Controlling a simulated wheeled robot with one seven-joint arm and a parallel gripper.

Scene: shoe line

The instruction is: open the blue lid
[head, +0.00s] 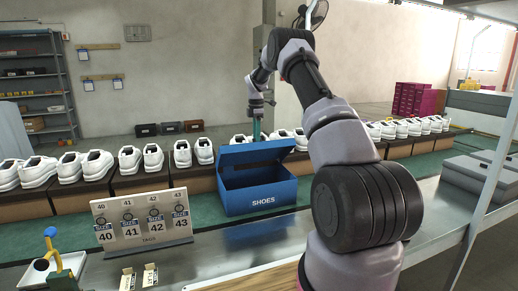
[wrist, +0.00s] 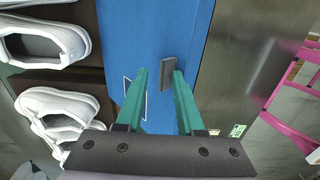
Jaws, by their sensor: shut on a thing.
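The blue lid (head: 252,155) belongs to a blue box marked SHOES (head: 258,197) on the bench. The lid stands raised and tilted, with the dark inside of the box showing below it. My gripper (head: 257,136) reaches down to the lid's upper edge from above. In the wrist view, the blue lid (wrist: 150,30) fills the middle, with a small grey tab (wrist: 166,70) on it. The green fingers of my gripper (wrist: 159,72) stand on either side of the tab, shut on it. Their exact contact is hard to see.
White shoes (head: 98,163) stand in rows on brown boxes behind and beside the blue box. A tag stand (head: 142,220) is at front left. Grey boxes (head: 475,172) lie at right. The metal bench (head: 262,236) in front of the blue box is clear.

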